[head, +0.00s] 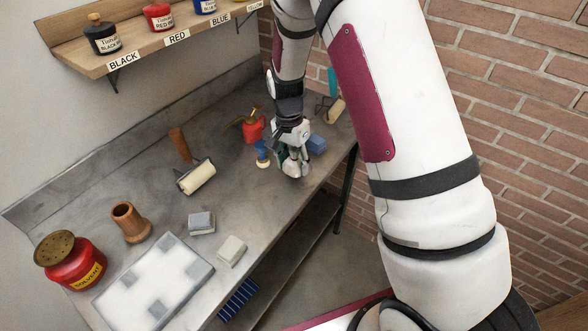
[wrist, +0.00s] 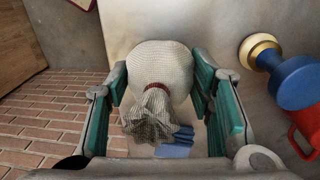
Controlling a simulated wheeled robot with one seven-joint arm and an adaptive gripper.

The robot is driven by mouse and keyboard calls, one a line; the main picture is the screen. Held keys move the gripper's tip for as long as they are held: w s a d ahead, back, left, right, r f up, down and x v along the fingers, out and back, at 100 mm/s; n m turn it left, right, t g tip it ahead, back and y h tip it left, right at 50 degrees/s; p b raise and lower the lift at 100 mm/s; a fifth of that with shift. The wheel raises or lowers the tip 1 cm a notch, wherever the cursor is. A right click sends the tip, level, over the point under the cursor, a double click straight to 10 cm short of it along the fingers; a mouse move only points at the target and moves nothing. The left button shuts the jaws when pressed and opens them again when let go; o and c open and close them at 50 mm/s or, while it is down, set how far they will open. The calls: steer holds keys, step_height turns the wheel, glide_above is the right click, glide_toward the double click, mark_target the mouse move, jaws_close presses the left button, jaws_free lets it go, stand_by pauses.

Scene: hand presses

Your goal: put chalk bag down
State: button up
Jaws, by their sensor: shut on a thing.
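The chalk bag (wrist: 165,65) is a pale woven cloth bag with a dark red tie and a gathered neck in the wrist view. My gripper (wrist: 160,78) is shut on it, with a green-padded finger on each side. In the head view, my gripper (head: 292,155) is low over the right part of the grey bench (head: 262,195), near its front edge. The bag (head: 296,169) shows there only partly, below the fingers. I cannot tell whether its bottom touches the bench.
A blue-handled tool with a brass end (head: 262,154) and a red oil can (head: 252,128) stand close left of my gripper. A blue block (head: 317,143) lies close behind it. A roller (head: 197,177) and grey blocks (head: 202,222) lie further left. The bench's front edge is near.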

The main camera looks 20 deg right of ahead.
mark_target(294, 170)
steer(key=shift+s+f, duration=0.15)
steer(key=shift+f, duration=1.2)
steer(key=shift+f, duration=0.15)
steer(key=o, duration=1.2)
